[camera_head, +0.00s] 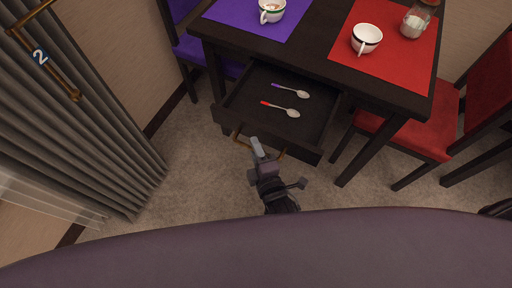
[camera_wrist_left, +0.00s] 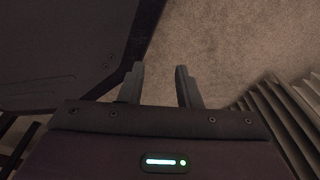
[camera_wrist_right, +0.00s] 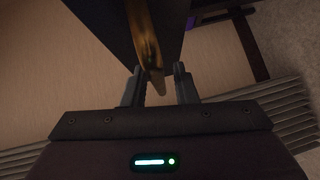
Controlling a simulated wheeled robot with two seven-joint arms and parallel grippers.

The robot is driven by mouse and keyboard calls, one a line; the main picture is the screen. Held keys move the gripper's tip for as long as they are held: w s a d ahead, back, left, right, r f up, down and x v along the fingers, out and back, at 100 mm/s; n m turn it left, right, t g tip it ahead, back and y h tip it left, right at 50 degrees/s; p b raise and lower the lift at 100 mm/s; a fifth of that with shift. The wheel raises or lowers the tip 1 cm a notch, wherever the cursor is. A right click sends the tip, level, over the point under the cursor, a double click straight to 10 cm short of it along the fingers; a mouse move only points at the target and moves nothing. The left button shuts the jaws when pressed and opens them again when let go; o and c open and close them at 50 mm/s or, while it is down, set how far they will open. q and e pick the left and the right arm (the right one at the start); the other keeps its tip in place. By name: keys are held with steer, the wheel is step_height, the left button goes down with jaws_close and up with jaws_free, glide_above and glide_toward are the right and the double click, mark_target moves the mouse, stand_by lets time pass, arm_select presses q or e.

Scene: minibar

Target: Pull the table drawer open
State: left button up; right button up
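The dark table (camera_head: 310,40) has its drawer (camera_head: 245,98) pulled out, with its inside showing. A purple-handled spoon (camera_head: 291,91) and a red-handled spoon (camera_head: 281,109) lie in it. The brass handle (camera_head: 238,135) is on the drawer front. My right gripper (camera_head: 257,148) is at the handle, covering its middle. In the right wrist view the handle (camera_wrist_right: 147,45) reaches between the fingers (camera_wrist_right: 158,88), which stand apart with gaps visible beside it. My left gripper (camera_wrist_left: 160,85) is open and empty above the carpet; I cannot make it out in the head view.
Cups (camera_head: 366,38) and a glass jar (camera_head: 415,22) stand on the red mat (camera_head: 395,65) and purple mat (camera_head: 235,15). A red chair (camera_head: 430,130) is at the right, a purple chair (camera_head: 195,45) at the left. Grey curtains (camera_head: 70,120) hang left.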

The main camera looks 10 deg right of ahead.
steer(key=shift+o, duration=0.4)
steer(key=shift+s+d+r, duration=0.1)
steer(key=shift+s, duration=0.25)
arm_select(q)
steer(key=shift+s+a, duration=0.1)
steer(key=shift+s, duration=0.35)
arm_select(e)
steer(key=f+v, duration=0.1)
steer(key=v, duration=0.6)
steer(key=shift+r, duration=0.45)
arm_select(q)
steer(key=shift+w, duration=0.1)
